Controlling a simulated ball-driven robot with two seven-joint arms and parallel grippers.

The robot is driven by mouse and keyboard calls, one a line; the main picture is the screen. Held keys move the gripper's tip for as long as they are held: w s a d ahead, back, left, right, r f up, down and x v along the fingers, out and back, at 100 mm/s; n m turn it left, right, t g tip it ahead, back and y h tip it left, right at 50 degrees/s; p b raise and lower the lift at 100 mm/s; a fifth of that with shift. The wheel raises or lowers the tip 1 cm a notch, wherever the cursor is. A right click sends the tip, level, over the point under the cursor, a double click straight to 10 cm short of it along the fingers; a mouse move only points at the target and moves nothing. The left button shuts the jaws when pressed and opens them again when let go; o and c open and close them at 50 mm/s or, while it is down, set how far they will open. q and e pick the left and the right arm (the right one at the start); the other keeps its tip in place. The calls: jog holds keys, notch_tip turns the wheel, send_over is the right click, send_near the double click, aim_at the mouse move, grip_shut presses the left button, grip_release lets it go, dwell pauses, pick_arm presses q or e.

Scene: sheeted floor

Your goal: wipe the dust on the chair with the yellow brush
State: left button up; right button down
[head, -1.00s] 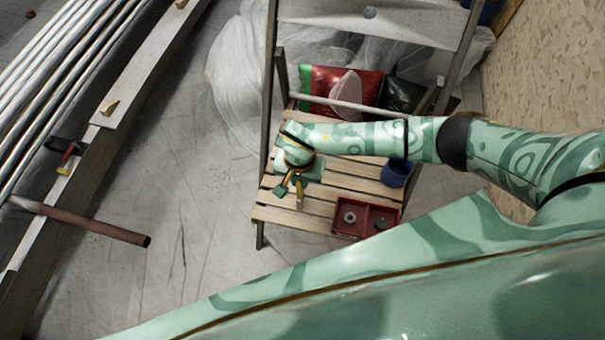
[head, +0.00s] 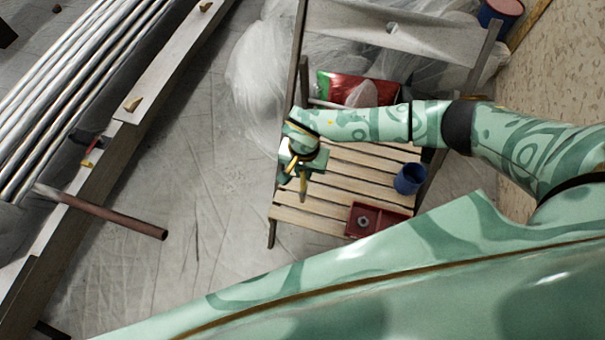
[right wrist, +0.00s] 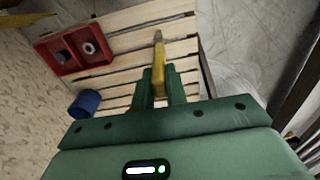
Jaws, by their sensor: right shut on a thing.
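The wooden chair (head: 343,190) has a slatted seat, and its slats also show in the right wrist view (right wrist: 130,40). My right gripper (head: 295,180) is over the left part of the seat. It is shut on the yellow brush (right wrist: 160,66), which also shows in the head view (head: 303,188) and points away from the fingers. In the right wrist view my right gripper (right wrist: 158,85) has green fingers on both sides of the brush handle. I cannot tell whether the brush tip touches the slats. Dust on the seat cannot be made out clearly. My left gripper is not in view.
A red tray (head: 404,218) with metal parts lies on the seat's front right. A blue cup (head: 409,179) stands at the right of the seat. Plastic sheeting (head: 262,75) lies behind the chair. A rusty pipe (head: 115,217) and a long beam are at the left.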

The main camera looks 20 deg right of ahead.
notch_tip(320, 180, up, 3)
jog(key=shift+f+p, duration=0.1)
jog(key=shift+p, duration=0.75)
jog(key=shift+r, duration=0.25)
